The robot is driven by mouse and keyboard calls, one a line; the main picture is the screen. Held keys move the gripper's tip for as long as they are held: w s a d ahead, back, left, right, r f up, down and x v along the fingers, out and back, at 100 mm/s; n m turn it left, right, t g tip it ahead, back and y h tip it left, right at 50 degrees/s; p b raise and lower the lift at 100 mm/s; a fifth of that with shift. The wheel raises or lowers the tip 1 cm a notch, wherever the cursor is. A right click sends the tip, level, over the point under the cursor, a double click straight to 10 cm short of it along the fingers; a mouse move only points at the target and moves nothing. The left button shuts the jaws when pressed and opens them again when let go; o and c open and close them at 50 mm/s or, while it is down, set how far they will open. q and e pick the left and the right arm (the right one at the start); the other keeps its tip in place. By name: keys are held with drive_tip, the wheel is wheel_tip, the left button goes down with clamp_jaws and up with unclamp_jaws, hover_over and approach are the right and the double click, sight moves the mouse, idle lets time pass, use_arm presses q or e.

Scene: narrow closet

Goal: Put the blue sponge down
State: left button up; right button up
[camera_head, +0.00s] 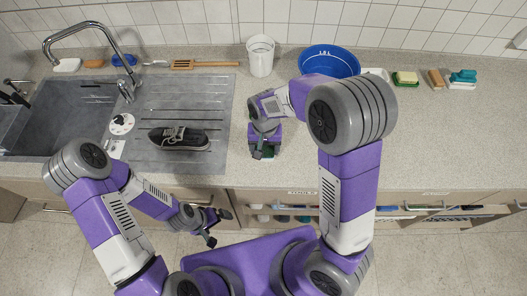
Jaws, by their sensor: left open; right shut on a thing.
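My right gripper (265,150) points down over the counter (290,160), right of the sink's drainboard and near the front edge. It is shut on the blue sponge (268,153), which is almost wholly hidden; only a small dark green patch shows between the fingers. I cannot tell whether it touches the counter. My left gripper (219,227) is open and empty, in front of the counter's front edge.
A dark shoe (180,138) lies on the drainboard (190,98). A white cup (260,56) and a blue basin (329,61) stand behind my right gripper. A yellow-and-green sponge (405,78) and brushes lie at back right. The counter's right side is clear.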

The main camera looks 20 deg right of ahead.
wheel_tip(320, 180, down, 5)
drive_tip(key=shift+r+b, duration=0.1)
drive_tip(key=shift+b, duration=0.25)
drive_tip(key=shift+w+f, duration=0.15)
drive_tip(key=shift+f, duration=0.05)
drive_tip(key=shift+f, duration=0.2)
drive_tip(key=o, duration=1.1)
drive_tip(key=shift+c, duration=0.2)
drive_tip(key=shift+r, duration=0.1)
